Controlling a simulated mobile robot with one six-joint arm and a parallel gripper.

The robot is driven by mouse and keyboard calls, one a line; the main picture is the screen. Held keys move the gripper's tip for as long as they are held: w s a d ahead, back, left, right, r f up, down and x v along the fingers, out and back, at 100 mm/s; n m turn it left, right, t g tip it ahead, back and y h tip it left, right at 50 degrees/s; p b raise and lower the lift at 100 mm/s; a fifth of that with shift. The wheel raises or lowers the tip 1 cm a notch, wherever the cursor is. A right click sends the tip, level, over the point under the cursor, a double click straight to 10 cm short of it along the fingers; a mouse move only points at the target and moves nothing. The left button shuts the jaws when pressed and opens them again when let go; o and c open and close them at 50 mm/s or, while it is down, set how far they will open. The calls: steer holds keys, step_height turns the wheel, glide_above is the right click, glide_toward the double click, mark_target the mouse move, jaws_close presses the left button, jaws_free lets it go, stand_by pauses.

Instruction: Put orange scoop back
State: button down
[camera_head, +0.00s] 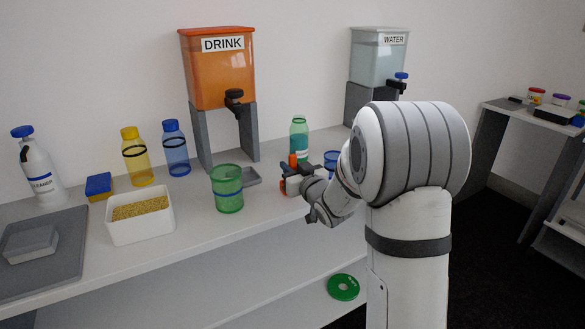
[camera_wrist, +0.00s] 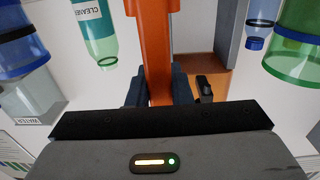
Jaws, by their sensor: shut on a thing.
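The orange scoop (camera_wrist: 158,50) shows in the wrist view as a long orange handle running from between my fingers up out of the top edge. My gripper (camera_wrist: 158,88) is shut on it. In the head view my gripper (camera_head: 303,180) is over the counter, right of the green cup, and a small bit of the orange scoop (camera_head: 292,160) shows at it. The scoop's bowl cannot be made out. A white bin (camera_head: 140,228) filled with yellow grain stands on the counter at the left, well away from my gripper.
A green cup (camera_head: 228,196) and grey drip tray (camera_head: 252,178) are left of my gripper. A blue cup (camera_head: 331,158) and green bottle (camera_head: 299,130) are close by. The drink dispenser (camera_head: 215,75) stands behind. Yellow (camera_head: 137,165) and blue bottles (camera_head: 175,150) stand behind the bin.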

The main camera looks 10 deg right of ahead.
steer(key=shift+f, duration=0.2)
steer(key=c, duration=1.3)
jaws_free()
steer(key=shift+r, duration=0.1)
steer(key=shift+p, duration=0.4)
